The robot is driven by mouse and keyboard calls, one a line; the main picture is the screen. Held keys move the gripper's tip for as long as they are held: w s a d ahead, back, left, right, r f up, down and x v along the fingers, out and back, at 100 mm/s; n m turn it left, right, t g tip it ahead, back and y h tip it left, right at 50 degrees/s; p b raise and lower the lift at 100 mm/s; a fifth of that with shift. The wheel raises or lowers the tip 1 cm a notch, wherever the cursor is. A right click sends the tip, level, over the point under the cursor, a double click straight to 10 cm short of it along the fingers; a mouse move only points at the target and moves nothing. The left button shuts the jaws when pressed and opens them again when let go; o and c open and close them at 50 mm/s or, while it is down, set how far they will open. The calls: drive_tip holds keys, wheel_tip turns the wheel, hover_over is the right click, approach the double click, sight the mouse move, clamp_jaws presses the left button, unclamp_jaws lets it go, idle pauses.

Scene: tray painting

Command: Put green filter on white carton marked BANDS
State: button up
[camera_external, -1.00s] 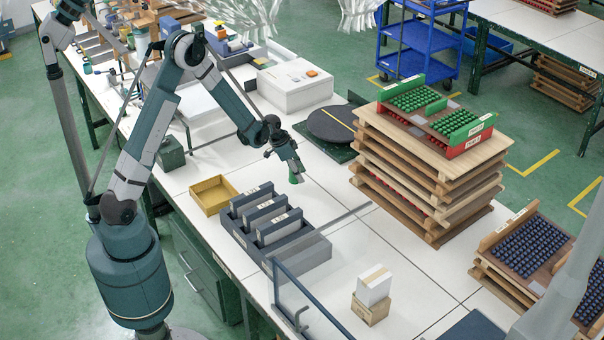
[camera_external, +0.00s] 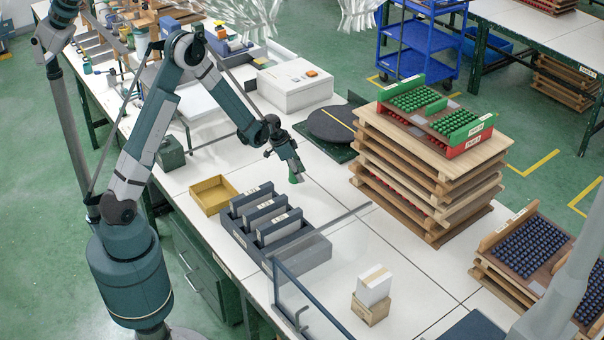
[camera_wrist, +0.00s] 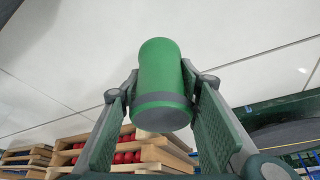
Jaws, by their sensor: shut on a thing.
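My gripper (camera_external: 295,176) is shut on the green filter (camera_wrist: 160,75), a green cylinder with a grey band near its lower end in the wrist view. In the external view the green filter (camera_external: 293,179) is a small patch of green below the fingers, over the white tabletop. Its height above the table is hard to tell. A small white carton (camera_external: 374,284) stands on a brown box (camera_external: 370,310) near the front right of the table, apart from my gripper. I cannot read BANDS on either.
A dark rack of grey folders (camera_external: 272,225) and a yellow tray (camera_external: 213,195) are left of the carton. A round dark turntable (camera_external: 328,124) and stacked wooden trays (camera_external: 425,190) stand behind right. A clear panel with a dark frame (camera_external: 300,300) rises at the front edge.

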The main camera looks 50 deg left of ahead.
wheel_tip(320, 180, up, 33)
drive_tip(key=s+d+p, duration=0.2)
drive_tip(key=d+p, duration=0.4)
drive_tip(key=d, duration=3.5)
drive_tip(key=s+d+p, duration=0.2)
drive_tip(key=s+d, duration=0.4)
drive_tip(key=d, duration=0.5)
drive_tip(key=s+d+m+p, duration=0.1)
drive_tip(key=s+d, duration=0.5)
drive_tip(key=d, duration=0.5)
drive_tip(key=s+d+p, duration=0.2)
drive_tip(key=s+d, duration=0.4)
drive_tip(key=d, duration=0.5)
drive_tip(key=shift+s+d+f, duration=0.1)
drive_tip(key=shift+d+f, duration=0.05)
drive_tip(key=shift+f, duration=1.25)
drive_tip(key=shift+d+f, duration=0.15)
drive_tip(key=shift+f, duration=1.2)
drive_tip(key=shift+f, duration=0.1)
drive_tip(key=shift+f, duration=3)
